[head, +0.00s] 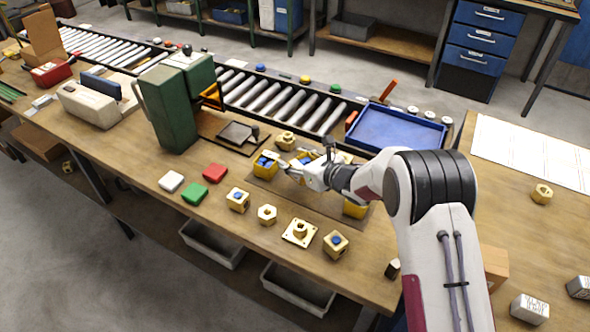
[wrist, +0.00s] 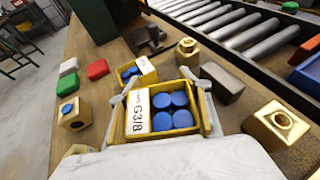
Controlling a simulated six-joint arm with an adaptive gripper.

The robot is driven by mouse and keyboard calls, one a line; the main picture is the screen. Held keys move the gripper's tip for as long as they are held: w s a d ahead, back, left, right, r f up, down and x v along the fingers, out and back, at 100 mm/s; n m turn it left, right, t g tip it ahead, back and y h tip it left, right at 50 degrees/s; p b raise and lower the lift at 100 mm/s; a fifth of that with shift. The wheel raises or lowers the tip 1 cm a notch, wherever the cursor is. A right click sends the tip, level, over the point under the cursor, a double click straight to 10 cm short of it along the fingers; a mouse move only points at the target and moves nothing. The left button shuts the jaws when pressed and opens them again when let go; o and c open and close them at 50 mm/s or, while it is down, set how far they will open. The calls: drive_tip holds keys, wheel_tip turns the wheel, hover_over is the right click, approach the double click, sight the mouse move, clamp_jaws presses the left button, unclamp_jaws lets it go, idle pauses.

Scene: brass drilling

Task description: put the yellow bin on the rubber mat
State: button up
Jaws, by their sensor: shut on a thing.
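The yellow bin (wrist: 209,128) in my gripper holds several round blue caps and carries a white label reading G3/8. My gripper (wrist: 160,84) is shut on it, with one finger on each side. In the head view the gripper (head: 283,165) is over the bench and partly hides the bin. A second yellow bin (head: 265,164) with blue contents stands just beyond; it also shows in the wrist view (wrist: 149,78). A flat dark patch that looks like the rubber mat (head: 318,203) lies beneath my arm, partly covered. I cannot tell whether the held bin touches the surface.
Brass parts (head: 267,214) stand in front, with white, green (head: 194,193) and red blocks to the left. A green machine (head: 170,105) stands at the left back. A blue tray (head: 396,131) and roller conveyor (head: 285,98) lie behind.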

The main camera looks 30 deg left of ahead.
drive_tip(key=shift+f, duration=0.2)
drive_tip(key=shift+f, duration=1.8)
drive_tip(key=shift+f, duration=0.2)
drive_tip(key=o, duration=1.2)
drive_tip(key=shift+r, duration=0.2)
drive_tip(key=shift+s+d+r, duration=0.1)
drive_tip(key=shift+d+r, duration=0.05)
drive_tip(key=shift+d, duration=0.2)
drive_tip(key=shift+v, duration=5.6)
